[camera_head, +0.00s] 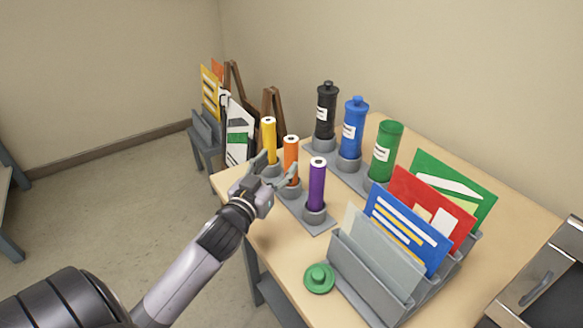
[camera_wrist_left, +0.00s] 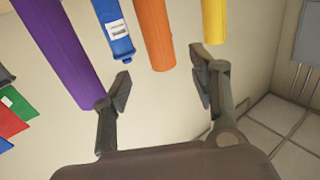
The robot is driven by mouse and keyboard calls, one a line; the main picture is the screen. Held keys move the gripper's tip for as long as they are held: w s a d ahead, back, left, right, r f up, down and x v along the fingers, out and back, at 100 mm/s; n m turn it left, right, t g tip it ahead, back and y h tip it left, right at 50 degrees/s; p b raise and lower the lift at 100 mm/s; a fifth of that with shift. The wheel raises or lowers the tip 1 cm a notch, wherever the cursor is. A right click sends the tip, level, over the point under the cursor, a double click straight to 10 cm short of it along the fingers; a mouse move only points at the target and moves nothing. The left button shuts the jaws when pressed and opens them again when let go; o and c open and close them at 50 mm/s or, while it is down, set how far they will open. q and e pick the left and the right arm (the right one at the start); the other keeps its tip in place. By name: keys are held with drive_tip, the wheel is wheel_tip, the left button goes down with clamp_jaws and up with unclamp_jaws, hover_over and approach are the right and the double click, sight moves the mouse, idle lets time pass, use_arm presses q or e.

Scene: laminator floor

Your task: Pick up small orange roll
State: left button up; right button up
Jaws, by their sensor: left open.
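The small orange roll (camera_head: 291,152) stands upright in a grey holder on the table, between the yellow roll (camera_head: 269,135) and the purple roll (camera_head: 317,180). My left gripper (camera_head: 270,172) is open and close in front of the orange roll. In the left wrist view the orange roll (camera_wrist_left: 154,32) shows beyond the gap between the open fingers (camera_wrist_left: 160,90), with nothing held. The purple roll (camera_wrist_left: 62,50) is beside the left finger there, and the yellow roll (camera_wrist_left: 214,20) is behind the right finger. My right gripper is not in view.
Black (camera_head: 325,115), blue (camera_head: 353,130) and green (camera_head: 385,152) bottles stand behind the rolls. A grey rack of coloured folders (camera_head: 407,230) and a green lid (camera_head: 319,278) lie to the right. A small stand with boards (camera_head: 205,130) is beyond the table.

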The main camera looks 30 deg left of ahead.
sight(288, 151)
use_arm(q)
drive_tip(key=w, duration=0.3)
drive_tip(key=shift+w+a+r+p, duration=0.1)
drive_tip(key=shift+w+a+p, duration=0.2)
drive_tip(key=shift+w, duration=0.05)
drive_tip(key=w, duration=0.1)
drive_tip(key=w+p, duration=0.1)
drive_tip(key=w, duration=0.2)
drive_tip(key=shift+w+a, duration=0.2)
drive_tip(key=shift+a, duration=0.2)
drive_tip(key=shift+w, duration=0.3)
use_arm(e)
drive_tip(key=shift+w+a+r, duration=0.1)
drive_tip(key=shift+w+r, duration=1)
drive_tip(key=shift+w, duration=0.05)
use_arm(q)
drive_tip(key=shift+s, duration=0.1)
drive_tip(key=shift+c, duration=0.2)
drive_tip(key=c, duration=0.5)
clamp_jaws()
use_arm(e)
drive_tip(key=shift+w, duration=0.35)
